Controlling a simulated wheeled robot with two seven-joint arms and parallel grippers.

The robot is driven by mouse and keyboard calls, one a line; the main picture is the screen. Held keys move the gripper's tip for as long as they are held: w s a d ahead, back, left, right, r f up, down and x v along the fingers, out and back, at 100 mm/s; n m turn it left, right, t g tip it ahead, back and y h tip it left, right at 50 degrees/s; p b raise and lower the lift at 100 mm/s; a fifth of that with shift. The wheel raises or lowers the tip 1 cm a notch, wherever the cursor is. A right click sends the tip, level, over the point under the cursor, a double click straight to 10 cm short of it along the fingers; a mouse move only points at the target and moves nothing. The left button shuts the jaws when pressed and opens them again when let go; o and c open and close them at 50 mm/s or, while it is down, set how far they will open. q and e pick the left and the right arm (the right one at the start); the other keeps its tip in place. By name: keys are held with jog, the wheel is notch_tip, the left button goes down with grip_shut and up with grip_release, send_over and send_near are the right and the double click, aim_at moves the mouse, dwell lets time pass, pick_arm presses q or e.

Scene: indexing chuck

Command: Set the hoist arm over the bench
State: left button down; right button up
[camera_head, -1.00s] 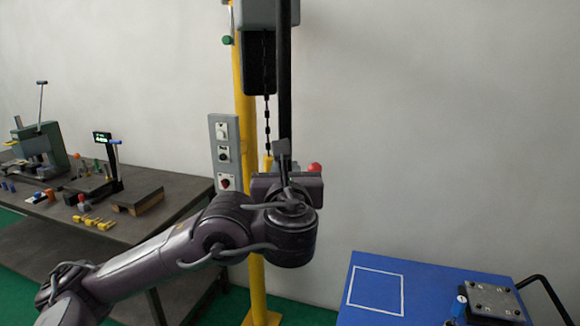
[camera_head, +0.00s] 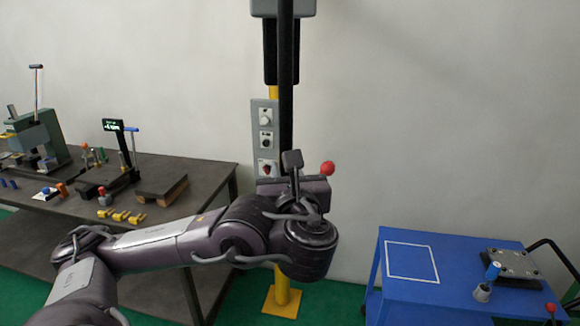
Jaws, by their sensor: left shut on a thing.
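The hoist stands at the middle, with a yellow post (camera_head: 282,285), a grey block at the top and a dark hoist housing (camera_head: 270,52). A long black bar (camera_head: 286,110), which looks like part of the hoist arm, hangs down in front of the post. My left gripper (camera_head: 293,168) is shut at the bar's lower end, beside a red ball (camera_head: 327,168); its fingers and exact hold are mostly hidden by my wrist. The bench (camera_head: 215,172) stands to the left with a dark top. The bar is right of the bench in the picture. My right gripper is out of view.
A green press (camera_head: 38,135), a small display stand (camera_head: 125,150), a block (camera_head: 162,188) and several small parts sit on the bench. A grey switch box (camera_head: 264,140) is on the post. A blue cart (camera_head: 455,270) with a white square outline stands at right.

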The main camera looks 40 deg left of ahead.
pick_arm(q)
jog(key=shift+s+a+r, duration=0.1)
jog(key=shift+a+r, duration=0.05)
jog(key=c, duration=1.5)
grip_release()
jog(key=shift+o, duration=1)
